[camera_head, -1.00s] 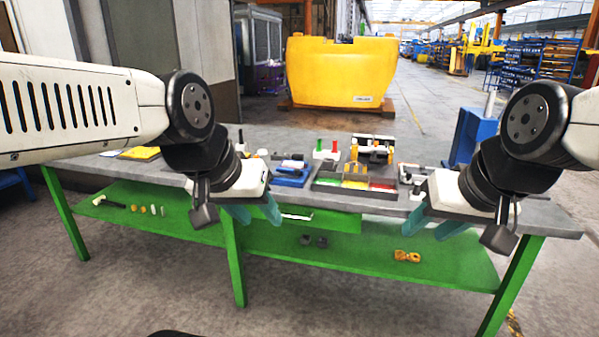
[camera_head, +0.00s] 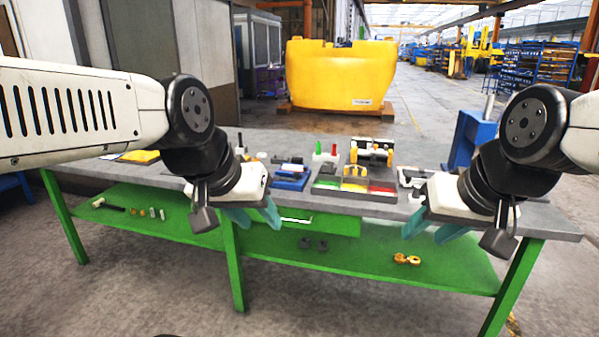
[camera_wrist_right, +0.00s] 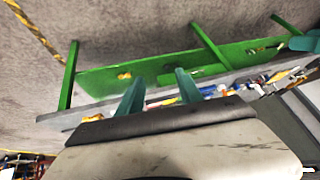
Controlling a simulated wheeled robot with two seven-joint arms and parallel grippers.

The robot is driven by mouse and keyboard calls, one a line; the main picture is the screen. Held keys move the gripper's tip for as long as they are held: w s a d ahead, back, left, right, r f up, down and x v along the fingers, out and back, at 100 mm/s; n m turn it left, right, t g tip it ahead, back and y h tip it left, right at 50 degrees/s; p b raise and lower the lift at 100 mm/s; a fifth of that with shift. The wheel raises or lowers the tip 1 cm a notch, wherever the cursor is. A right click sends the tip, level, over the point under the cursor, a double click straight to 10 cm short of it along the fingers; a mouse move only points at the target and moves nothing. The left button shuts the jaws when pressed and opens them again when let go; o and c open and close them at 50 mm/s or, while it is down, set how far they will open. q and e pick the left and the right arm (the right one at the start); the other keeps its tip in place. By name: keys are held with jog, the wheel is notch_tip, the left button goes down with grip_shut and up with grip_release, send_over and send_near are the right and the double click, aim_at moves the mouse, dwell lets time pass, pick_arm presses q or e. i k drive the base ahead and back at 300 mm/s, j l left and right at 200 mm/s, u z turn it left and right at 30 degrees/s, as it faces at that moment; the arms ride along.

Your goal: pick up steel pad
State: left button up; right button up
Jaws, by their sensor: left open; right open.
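I cannot pick out a steel pad for certain. Small dark grey pieces (camera_head: 313,244) lie on the green lower shelf, too small to identify. My left gripper (camera_head: 256,215) is open and empty, in front of the bench's front edge. My right gripper (camera_head: 432,229) is open and empty, further right, also in front of the bench edge. In the right wrist view its two teal fingers (camera_wrist_right: 158,95) are spread apart with nothing between them. The grippers and arms hide parts of the bench top.
The grey-topped bench (camera_head: 550,222) has a green lower shelf (camera_head: 350,262). Yellow rings (camera_head: 406,259) lie on the shelf. A yellow tank (camera_head: 340,72) stands behind.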

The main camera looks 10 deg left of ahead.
aim_at(297, 167)
jog(key=i+j+z, duration=0.2)
jog(key=i+j, duration=0.2)
jog(key=i+j+z, duration=0.15)
jog(key=i+j, duration=0.25)
jog(key=i+j+z, duration=0.2)
jog(key=i+j, duration=0.15)
jog(key=j, duration=0.15)
jog(key=i+j+z, duration=0.2)
jog(key=i+j, duration=0.15)
jog(key=j, duration=0.2)
